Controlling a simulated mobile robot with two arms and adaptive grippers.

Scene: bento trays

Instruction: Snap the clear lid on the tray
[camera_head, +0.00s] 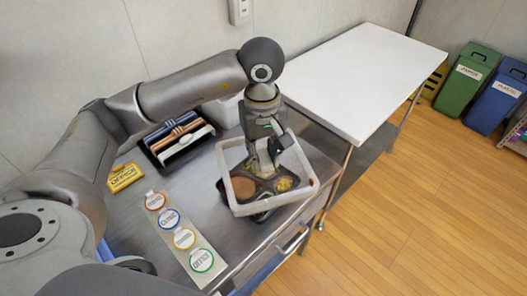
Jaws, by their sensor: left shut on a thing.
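The clear lid (222,163), with a pale whitish rim, lies over the dark tray (262,216) on the metal counter. It sits slightly askew, with the tray's dark edge showing below its front side. Brown food and yellow food in the tray show through it. My left gripper (262,168) points down over the middle of the lid and is shut on it; the exact grip is hard to see between the fingers. I cannot tell whether the lid's edges are seated on the tray. My right gripper is not in view.
A black holder (151,153) with brown, blue and white items stands behind left. A yellow sign (125,177) and a strip with several ringed labels (193,267) lie to the left. A white table (350,75) stands right, with green (467,80) and blue (494,98) bins beyond.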

